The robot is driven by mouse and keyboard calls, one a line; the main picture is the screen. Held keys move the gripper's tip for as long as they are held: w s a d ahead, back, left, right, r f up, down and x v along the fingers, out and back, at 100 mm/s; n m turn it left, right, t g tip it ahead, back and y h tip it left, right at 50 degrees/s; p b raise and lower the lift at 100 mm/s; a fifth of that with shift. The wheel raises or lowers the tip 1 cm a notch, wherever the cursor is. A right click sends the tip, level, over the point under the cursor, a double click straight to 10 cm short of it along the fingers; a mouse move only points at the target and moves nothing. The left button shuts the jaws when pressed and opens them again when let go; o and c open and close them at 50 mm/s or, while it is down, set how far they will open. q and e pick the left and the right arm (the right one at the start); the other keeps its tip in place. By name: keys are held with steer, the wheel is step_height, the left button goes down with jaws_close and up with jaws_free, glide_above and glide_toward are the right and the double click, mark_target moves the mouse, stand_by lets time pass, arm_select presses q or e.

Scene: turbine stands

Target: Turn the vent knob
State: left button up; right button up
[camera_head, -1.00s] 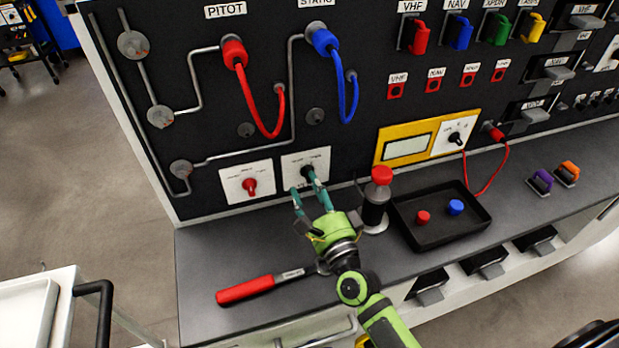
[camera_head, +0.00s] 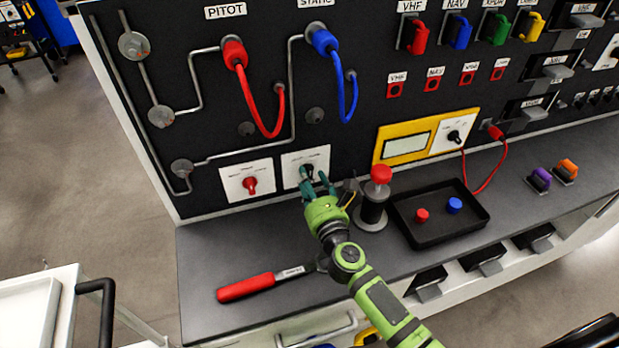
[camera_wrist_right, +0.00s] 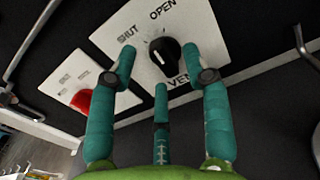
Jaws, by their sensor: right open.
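The black vent knob (camera_wrist_right: 165,55) sits on a white plate (camera_wrist_right: 200,25) marked SHUT, OPEN and VENT, low on the black panel. In the head view, the plate (camera_head: 319,157) is right of a similar plate with a red knob (camera_head: 250,184), and the gripper partly hides the vent knob. My right gripper (camera_head: 316,182) is open, its teal fingers spread in front of the plate. In the wrist view, its fingers (camera_wrist_right: 158,75) surround the knob without visibly gripping it. My left gripper is not in view.
A red-topped cylinder (camera_head: 381,175) stands close to the right of my gripper. A black tray (camera_head: 433,240) with red and blue caps is further right. A red-handled tool (camera_head: 246,287) lies on the counter (camera_head: 215,252) at front left.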

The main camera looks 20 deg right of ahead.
steer(key=shift+w, duration=0.55)
steer(key=shift+c, duration=0.4)
jaws_close()
steer(key=shift+f+n+p, duration=0.1)
steer(key=shift+n+p, duration=0.85)
steer(key=shift+n, duration=2.25)
